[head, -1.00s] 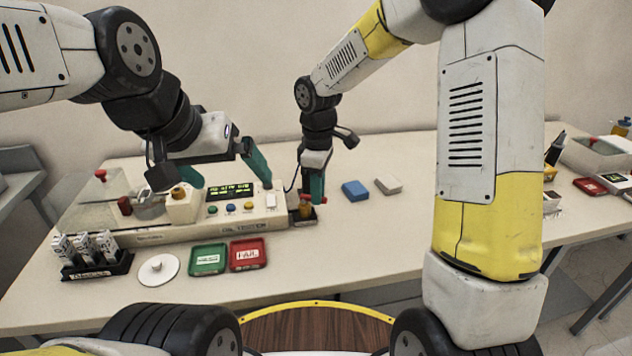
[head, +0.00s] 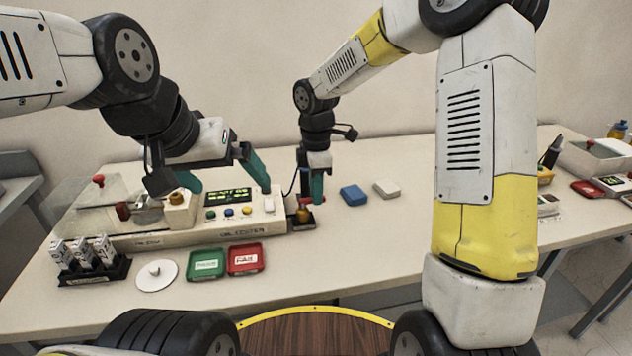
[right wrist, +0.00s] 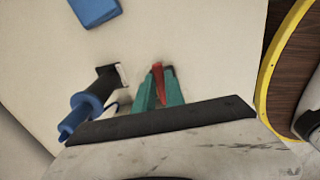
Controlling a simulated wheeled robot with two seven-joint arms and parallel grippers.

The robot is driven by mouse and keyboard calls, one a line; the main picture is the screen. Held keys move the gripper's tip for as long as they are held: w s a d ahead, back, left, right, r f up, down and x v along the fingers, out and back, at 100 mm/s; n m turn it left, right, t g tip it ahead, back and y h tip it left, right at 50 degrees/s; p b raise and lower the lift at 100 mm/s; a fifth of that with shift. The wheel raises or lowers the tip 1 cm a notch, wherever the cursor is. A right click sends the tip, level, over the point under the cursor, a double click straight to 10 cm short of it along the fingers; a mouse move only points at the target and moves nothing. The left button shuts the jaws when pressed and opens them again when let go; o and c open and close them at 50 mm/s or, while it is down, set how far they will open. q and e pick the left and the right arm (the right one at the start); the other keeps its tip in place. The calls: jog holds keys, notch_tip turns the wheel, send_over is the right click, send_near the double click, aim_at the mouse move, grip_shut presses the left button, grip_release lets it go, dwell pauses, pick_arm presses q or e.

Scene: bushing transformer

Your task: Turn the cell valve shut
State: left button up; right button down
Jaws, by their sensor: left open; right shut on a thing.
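The oil tester (head: 200,232) stands on the bench at the left, with a lit display (head: 228,196) and coloured buttons. At its right end is a small brass valve (head: 304,215) over a dark tray. My right gripper (head: 311,201) points down at the valve, shut on its red handle (right wrist: 157,72), which shows between the green fingers in the right wrist view. The fingers partly hide the handle in the head view. The handle's exact angle is hard to tell. My left gripper (head: 228,187) is open and empty above the tester, fingers spread around the display.
A green tray (head: 206,264) and a red FAIL tray (head: 245,260) lie in front of the tester. A white disc with a knob (head: 157,275) and a black rack of vials (head: 93,276) are to the left. Blue (head: 353,195) and white (head: 386,188) blocks lie right of the valve.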

jog(key=c, duration=1.4)
grip_release()
jog(key=shift+r, duration=3.9)
jog(key=s+d+r+m+t+y, duration=0.1)
jog(key=s+d+r+m+t, duration=0.2)
jog(key=s+d+m, duration=0.4)
jog(key=s+d+r+m+t+y, duration=0.1)
jog(key=s+d+r+m+t, duration=0.2)
jog(key=s+m, duration=0.9)
jog(key=s+d+r, duration=0.1)
jog(key=d+r, duration=0.2)
jog(key=shift+s+d+r+m, duration=0.2)
jog(key=shift+s+d+m, duration=0.15)
jog(key=shift+d+m, duration=0.05)
